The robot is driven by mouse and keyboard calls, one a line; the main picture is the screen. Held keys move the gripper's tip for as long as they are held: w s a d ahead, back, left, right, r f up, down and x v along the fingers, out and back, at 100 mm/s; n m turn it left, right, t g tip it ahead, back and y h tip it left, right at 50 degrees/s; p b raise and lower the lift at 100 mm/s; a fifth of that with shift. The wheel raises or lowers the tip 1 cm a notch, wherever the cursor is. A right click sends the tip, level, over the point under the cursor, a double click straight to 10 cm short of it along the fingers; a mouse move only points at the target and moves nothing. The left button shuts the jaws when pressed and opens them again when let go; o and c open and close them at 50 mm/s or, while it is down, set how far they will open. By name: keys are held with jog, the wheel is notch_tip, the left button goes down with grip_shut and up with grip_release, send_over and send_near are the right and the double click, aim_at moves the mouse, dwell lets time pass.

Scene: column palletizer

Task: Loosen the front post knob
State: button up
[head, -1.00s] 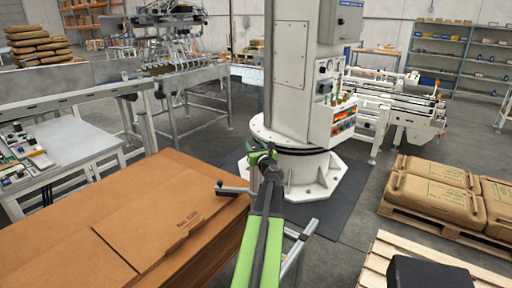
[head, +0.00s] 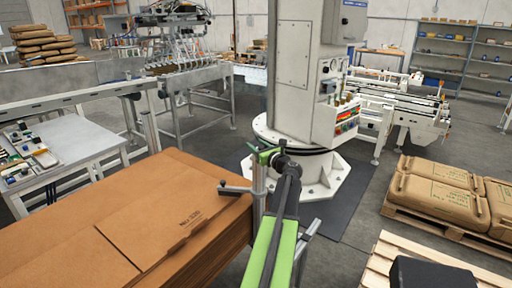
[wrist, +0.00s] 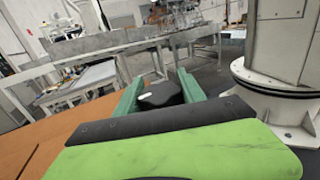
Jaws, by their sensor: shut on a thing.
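The front post knob (wrist: 160,95) is a dark, lobed knob with a small white mark, seen in the wrist view between the two green fingers. My gripper (wrist: 158,80) is shut on it, one finger on each side. In the head view my gripper (head: 264,153) is at the top of a silver upright post (head: 259,186) by the right edge of the cardboard stack. The knob itself is hidden or too small to make out there. A short dark arm (head: 235,189) sticks out left from the post over the cardboard.
A stack of flat cardboard (head: 165,215) lies left of the post. A white machine column (head: 300,80) stands behind my gripper. Filled sacks (head: 430,200) lie on a pallet at right, with a bare wooden pallet (head: 385,262) nearer. Dark floor shows between.

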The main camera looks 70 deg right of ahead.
jog(key=o, duration=1.4)
jog(key=shift+w, duration=0.15)
jog(key=v, duration=1.7)
jog(key=shift+s+a, duration=0.15)
jog(key=shift+s, duration=0.05)
